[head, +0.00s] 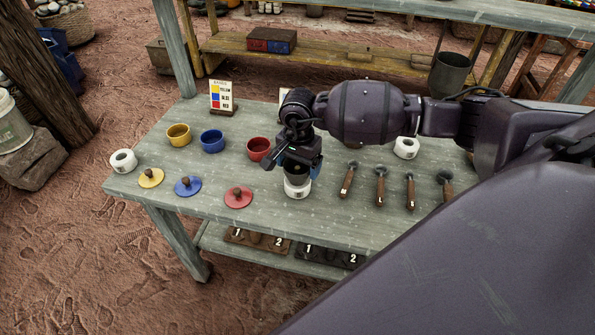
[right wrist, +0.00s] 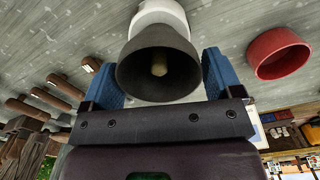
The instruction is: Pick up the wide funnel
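A dark grey funnel (right wrist: 158,75) stands mouth up in a white ring-like holder (right wrist: 160,14) on the grey wooden table. In the head view the funnel (head: 297,172) and its white holder (head: 298,190) are partly hidden under my gripper. My right gripper (head: 298,168) points down over it. In the right wrist view its two blue fingers (right wrist: 162,78) stand wide apart, one on each side of the funnel. Little gap shows, and contact is hard to judge. I cannot tell the funnel's width against others. My left gripper is not in view.
A red bowl (head: 259,149), blue bowl (head: 212,141) and yellow bowl (head: 179,135) stand left, with matching lids in front. White rings stand at the left end (head: 123,161) and right (head: 406,147). Several wooden-handled tools (head: 380,187) lie right. A colour sign (head: 222,98) stands behind.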

